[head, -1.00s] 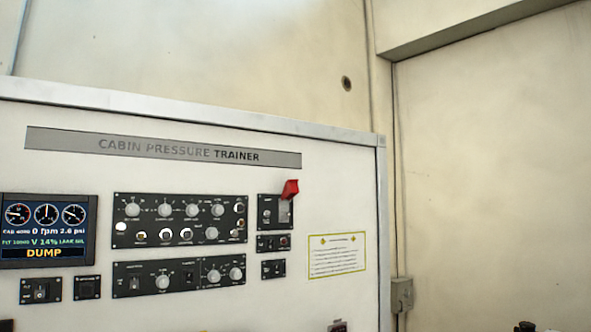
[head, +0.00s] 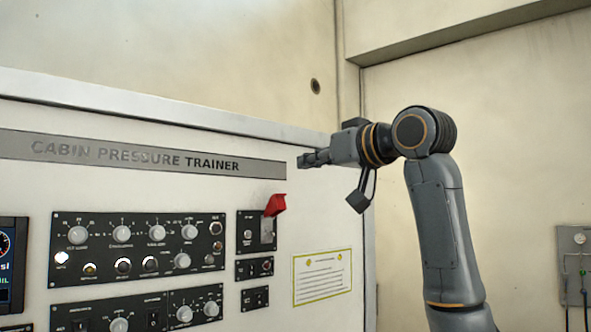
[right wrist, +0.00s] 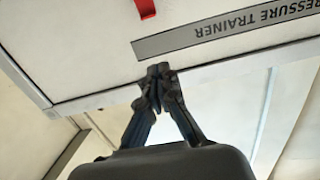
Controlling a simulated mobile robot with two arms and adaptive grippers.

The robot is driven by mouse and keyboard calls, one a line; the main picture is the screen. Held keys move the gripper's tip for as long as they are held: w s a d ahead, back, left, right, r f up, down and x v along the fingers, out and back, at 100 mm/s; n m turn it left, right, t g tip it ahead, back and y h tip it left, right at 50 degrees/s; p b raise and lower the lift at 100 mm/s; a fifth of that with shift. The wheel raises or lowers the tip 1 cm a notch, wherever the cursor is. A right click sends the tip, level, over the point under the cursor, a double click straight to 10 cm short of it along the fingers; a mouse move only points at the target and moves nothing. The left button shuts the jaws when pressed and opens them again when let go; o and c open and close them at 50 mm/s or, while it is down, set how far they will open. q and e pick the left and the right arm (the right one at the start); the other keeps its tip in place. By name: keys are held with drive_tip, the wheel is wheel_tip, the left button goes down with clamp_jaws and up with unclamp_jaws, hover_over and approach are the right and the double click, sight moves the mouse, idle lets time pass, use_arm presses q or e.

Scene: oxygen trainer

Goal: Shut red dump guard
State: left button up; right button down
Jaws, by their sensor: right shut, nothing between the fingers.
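The red dump guard (head: 275,205) is raised, sticking up and out from the top of a small black switch panel (head: 256,232) at the right of the trainer face. Part of the guard also shows at the top of the right wrist view (right wrist: 146,8). My right gripper (head: 303,159) is shut and empty, above and to the right of the guard and apart from it. In the right wrist view its closed fingertips (right wrist: 158,72) lie over the trainer's top edge. My left gripper is not in view.
The trainer's white face carries a grey title strip (head: 140,152), a large knob panel (head: 140,245) and a yellow-framed placard (head: 322,277). Two small switch panels sit below the guard's panel. The space in front of the face by the guard looks clear.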

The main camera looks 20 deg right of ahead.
drive_tip(key=w+p, duration=0.2)
drive_tip(key=w, duration=0.1)
drive_tip(key=p, duration=0.3)
hover_over(275, 205)
drive_tip(key=d, duration=0.1)
drive_tip(key=shift+f, duration=0.1)
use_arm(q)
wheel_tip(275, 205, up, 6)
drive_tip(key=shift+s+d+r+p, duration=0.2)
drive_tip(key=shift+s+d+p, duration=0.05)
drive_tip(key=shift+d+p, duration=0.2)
use_arm(e)
drive_tip(key=f, duration=0.1)
drive_tip(key=s+f, duration=0.1)
drive_tip(key=s+d+f, duration=0.1)
drive_tip(key=f, duration=0.1)
drive_tip(key=shift+w+a, duration=0.1)
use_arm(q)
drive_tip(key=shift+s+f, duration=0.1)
